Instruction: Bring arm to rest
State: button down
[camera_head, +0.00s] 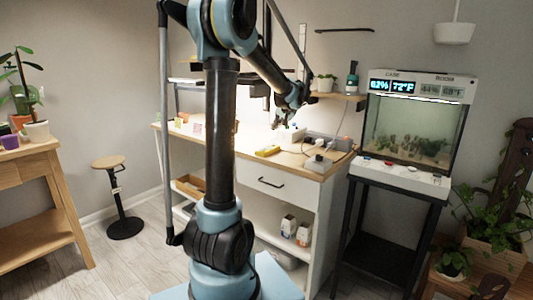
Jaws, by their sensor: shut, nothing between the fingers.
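My arm rises from its blue base in the middle of the camera_head view, bends at the top and reaches down to the right. My gripper (278,120) is at its end, in front of the lit back part of the white workbench (268,155). It is small and dark here; its fingers point down and look shut and empty. I cannot tell its exact height above the bench top.
A yellow item (267,151) and a grey device (318,164) lie on the bench. A wall shelf (338,96) holds a plant and a bottle. A lit glass plant case (413,130) stands right. A stool (110,162) and wooden plant table (32,165) stand left, with bare floor between.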

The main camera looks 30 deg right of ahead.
dwell(0.3)
jog(key=s+a+f+n+g+y, duration=0.15)
jog(key=s+a, duration=0.25)
jog(key=a, duration=1.2)
jog(key=s+a+f+n+g+y, duration=0.1)
jog(key=s+a+f+n+g, duration=0.2)
jog(key=a, duration=1.3)
jog(key=s+a+f+n, duration=0.1)
jog(key=s+a+f, duration=0.3)
jog(key=s, duration=0.4)
jog(key=s+a+f+n+g+h, duration=0.1)
jog(key=s+a+f+n, duration=0.1)
jog(key=s+a+f, duration=0.2)
jog(key=s+a+f+n+g+h, duration=0.1)
jog(key=s+a+f, duration=0.4)
jog(key=s, duration=0.7)
jog(key=shift+a+n, duration=0.55)
jog(key=shift+a, duration=0.4)
jog(key=shift+g, duration=0.25)
jog(key=shift+w+f, duration=0.15)
jog(key=shift+w, duration=0.3)
